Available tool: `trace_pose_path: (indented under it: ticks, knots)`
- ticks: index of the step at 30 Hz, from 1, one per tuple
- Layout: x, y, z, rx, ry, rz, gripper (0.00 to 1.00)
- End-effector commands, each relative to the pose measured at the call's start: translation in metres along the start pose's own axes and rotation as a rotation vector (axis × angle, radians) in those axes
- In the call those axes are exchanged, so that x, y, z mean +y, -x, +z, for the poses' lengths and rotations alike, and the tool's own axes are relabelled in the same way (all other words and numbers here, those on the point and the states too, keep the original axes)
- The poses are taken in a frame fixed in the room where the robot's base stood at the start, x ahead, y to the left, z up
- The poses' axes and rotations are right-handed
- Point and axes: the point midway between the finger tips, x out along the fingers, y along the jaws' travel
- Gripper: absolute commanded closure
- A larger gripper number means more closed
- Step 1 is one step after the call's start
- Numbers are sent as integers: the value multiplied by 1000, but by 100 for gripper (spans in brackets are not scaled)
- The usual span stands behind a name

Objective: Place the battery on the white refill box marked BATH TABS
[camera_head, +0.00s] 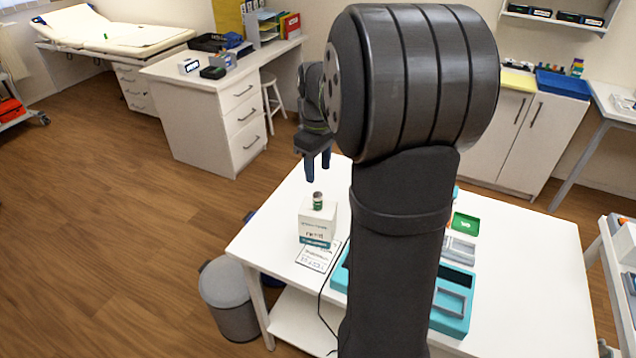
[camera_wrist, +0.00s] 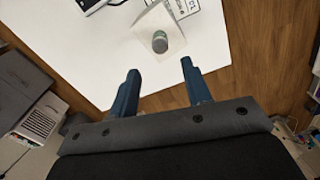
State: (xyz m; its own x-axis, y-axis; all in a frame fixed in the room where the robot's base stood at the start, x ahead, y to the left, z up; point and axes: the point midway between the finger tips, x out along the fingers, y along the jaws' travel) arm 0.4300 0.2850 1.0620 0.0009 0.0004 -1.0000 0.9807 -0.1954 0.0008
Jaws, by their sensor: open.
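The battery (camera_head: 317,201) is a small green cylinder with a dark top. It stands upright on top of a white box (camera_head: 317,222) with a teal lower band; the print on the box is too small to read surely. In the wrist view the battery (camera_wrist: 160,42) shows on the white top of the box (camera_wrist: 150,28). My gripper (camera_head: 317,178) is open and empty, with blue fingers pointing down above the battery and apart from it. In the wrist view the gripper fingers (camera_wrist: 157,88) stand wide apart, with the battery beyond their tips.
A printed sheet (camera_head: 318,256) lies on the white table (camera_head: 272,235) in front of the box. A teal tray (camera_head: 452,310) and a green piece (camera_head: 465,223) are to the right, partly behind my arm. A grey bin (camera_head: 229,295) stands beside the table. The table's right side is clear.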

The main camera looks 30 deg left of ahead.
Motion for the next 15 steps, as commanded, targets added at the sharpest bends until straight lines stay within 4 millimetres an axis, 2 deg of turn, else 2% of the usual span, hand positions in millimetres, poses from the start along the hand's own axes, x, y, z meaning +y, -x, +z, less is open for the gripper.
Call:
trace_pose_path:
  ticks: [3,6,15]
  knots:
    - [0,17,0,1,0,1,55]
    - [0,24,0,0,0,0,55]
    - [0,27,0,-1,0,-1,55]
